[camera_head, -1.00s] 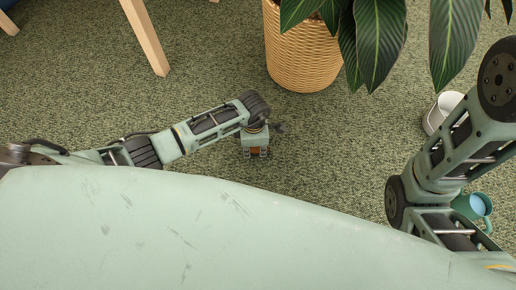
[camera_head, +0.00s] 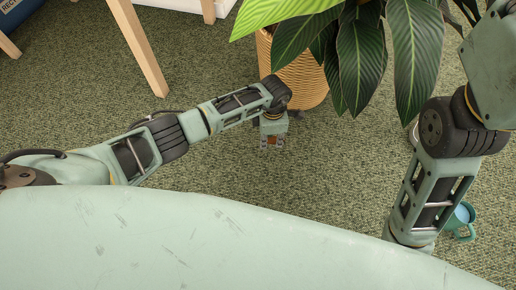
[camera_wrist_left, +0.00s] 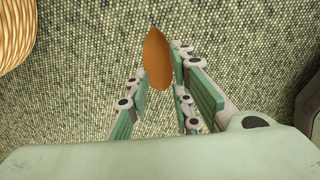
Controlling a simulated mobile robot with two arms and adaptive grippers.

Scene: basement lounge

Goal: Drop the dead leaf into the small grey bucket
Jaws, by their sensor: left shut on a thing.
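A brown dead leaf (camera_wrist_left: 157,58) sits upright between the finger pads in the left wrist view. My left gripper (camera_head: 272,141) is shut on it, held over the green carpet in front of the wicker plant pot. In the head view only a small brown bit of the leaf shows at the fingertips. A pale grey container, which may be the small bucket, is almost wholly hidden behind my right arm; a sliver of its rim (camera_head: 413,133) shows at the arm's left side. My right gripper is out of view.
A wicker pot (camera_head: 308,84) with a large leafy plant stands just beyond my left gripper. A teal mug-like vessel (camera_head: 460,219) stands right of my right arm. Wooden legs (camera_head: 138,48) stand at the upper left. The carpet between my arms is clear.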

